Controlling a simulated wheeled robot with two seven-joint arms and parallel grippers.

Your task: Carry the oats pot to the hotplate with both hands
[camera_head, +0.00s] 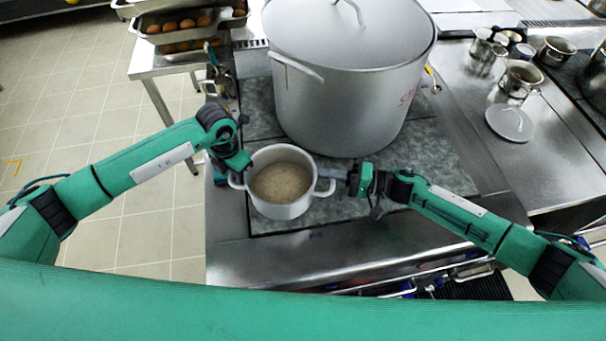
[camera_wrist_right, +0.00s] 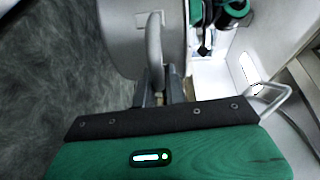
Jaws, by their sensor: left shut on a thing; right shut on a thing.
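The oats pot (camera_head: 283,209) is a small light-grey pot with two side handles and beige oats inside. It is upright in front of the big stockpot, over a grey mottled surface; I cannot tell whether it touches that surface. My left gripper (camera_head: 238,179) is shut on its left handle, partly hidden by the wrist. My right gripper (camera_head: 336,175) is shut on its right handle. In the right wrist view, the fingers (camera_wrist_right: 162,88) close around the handle (camera_wrist_right: 154,42) beside the pot's wall (camera_wrist_right: 125,35). I cannot identify the hotplate for sure.
A large lidded stockpot (camera_head: 345,95) stands right behind the oats pot. The mottled surface (camera_head: 440,160) is clear to the right. A steel counter at right holds a round lid (camera_head: 510,122) and several small pots. Egg trays (camera_head: 185,30) stand at the back left.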

